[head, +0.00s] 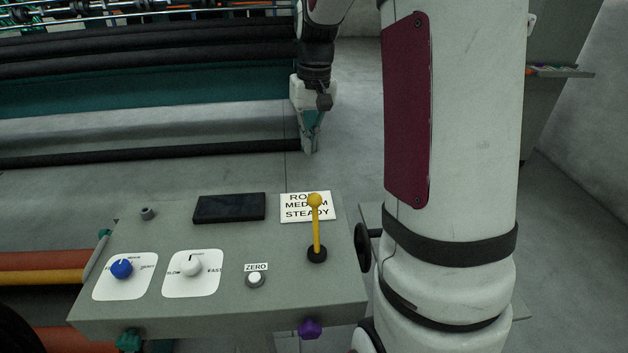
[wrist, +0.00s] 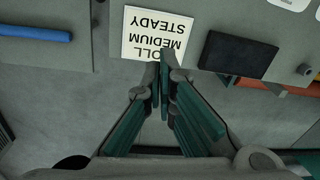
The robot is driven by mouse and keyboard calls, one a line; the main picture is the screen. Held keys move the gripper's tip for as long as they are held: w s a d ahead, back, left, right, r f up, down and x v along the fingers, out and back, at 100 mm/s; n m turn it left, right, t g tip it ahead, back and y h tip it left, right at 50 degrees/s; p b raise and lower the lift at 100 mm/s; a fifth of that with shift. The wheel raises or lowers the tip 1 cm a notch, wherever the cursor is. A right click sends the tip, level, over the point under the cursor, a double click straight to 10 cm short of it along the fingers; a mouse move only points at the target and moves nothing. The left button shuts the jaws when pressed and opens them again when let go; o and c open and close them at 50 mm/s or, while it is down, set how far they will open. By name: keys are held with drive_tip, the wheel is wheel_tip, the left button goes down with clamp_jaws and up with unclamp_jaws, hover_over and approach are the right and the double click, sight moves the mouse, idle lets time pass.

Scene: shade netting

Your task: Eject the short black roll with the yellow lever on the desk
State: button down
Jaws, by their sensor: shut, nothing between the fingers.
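The yellow lever (head: 316,225) stands upright on the right side of the grey desk panel (head: 230,295), with a round yellow knob on top and a black base. My gripper (head: 308,150) is shut and empty, pointing down beyond the far edge of the desk, behind the lever and apart from it. In the wrist view my gripper (wrist: 162,62) shows its closed fingertips over the edge of the white label (wrist: 152,38). The lever does not show in the wrist view. A black roll (head: 150,155) lies along the machine at the left; I cannot tell if it is the short one.
The panel also has a blue knob (head: 121,268), a white knob (head: 192,267), a white ZERO button (head: 255,280) and a dark screen (head: 229,208). The white label (head: 306,207) reads ROLL MEDIUM STEADY, behind the lever. My arm fills the right of the head view.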

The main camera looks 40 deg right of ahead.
drive_tip(key=s+a+f+p, duration=0.2)
drive_tip(key=s+f, duration=0.1)
drive_tip(key=f, duration=0.5)
drive_tip(key=shift+f, duration=0.35)
drive_tip(key=shift+a+r, duration=0.1)
idle(0.3)
